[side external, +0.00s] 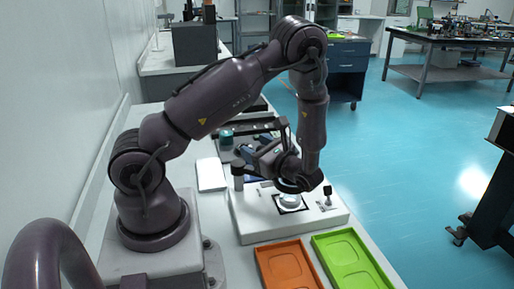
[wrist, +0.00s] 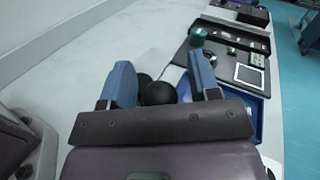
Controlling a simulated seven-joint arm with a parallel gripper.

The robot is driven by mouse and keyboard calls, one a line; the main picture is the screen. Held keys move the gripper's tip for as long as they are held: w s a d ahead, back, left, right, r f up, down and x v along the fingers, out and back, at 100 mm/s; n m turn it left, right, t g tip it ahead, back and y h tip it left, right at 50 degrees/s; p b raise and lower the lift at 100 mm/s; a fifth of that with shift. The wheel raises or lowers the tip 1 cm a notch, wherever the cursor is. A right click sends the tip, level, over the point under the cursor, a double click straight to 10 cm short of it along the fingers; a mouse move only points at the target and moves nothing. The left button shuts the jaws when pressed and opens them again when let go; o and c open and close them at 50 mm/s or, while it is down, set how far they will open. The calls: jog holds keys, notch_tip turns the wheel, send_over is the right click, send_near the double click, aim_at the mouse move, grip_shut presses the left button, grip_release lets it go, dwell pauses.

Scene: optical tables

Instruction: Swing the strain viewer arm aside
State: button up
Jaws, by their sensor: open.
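The strain viewer has a white base (side external: 245,217) on the bench, with a lit round stage (side external: 290,201) in a dark square. A short grey post (side external: 238,174) stands at its left rear. The viewer arm is mostly hidden behind my wrist; a dark ring edge (side external: 287,186) shows above the stage. My gripper (side external: 250,157) is open, pointing left near the post top. In the wrist view, a round black knob (wrist: 158,94) lies between the blue fingers of my gripper (wrist: 163,78), with a second dark round part just behind it. I cannot tell whether the fingers touch the knob.
An orange tray (side external: 290,265) and a green tray (side external: 350,262) lie in front of the base. A white pad (side external: 211,175) lies left of it. Behind is a dark tray (wrist: 240,62) with a teal round item (wrist: 197,37). The wall bounds the left.

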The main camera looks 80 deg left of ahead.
jog(key=shift+c, duration=0.2)
grip_shut()
jog(key=shift+s+d+m+t+y, duration=0.15)
jog(key=shift+d+m+t+y, duration=0.1)
jog(key=shift+m+t, duration=0.4)
jog(key=shift+s+d+m+t+y, duration=0.15)
jog(key=shift+m+t+y, duration=0.2)
jog(key=shift+t, duration=0.45)
jog(key=shift+s+d+m+t+y, duration=0.1)
jog(key=shift+d+m+t+y, duration=0.1)
jog(key=shift+m+t, duration=0.45)
jog(key=shift+s+d+m+t, duration=0.25)
jog(key=shift+m+t, duration=0.45)
jog(key=shift+t, duration=0.5)
jog(key=shift+s+d+m+t, duration=0.1)
jog(key=shift+s+m+t, duration=0.2)
jog(key=shift+m+t, duration=0.65)
jog(key=shift+s+d+m+t, duration=0.2)
jog(key=shift+s+m+t, duration=0.15)
jog(key=shift+t, duration=1.4)
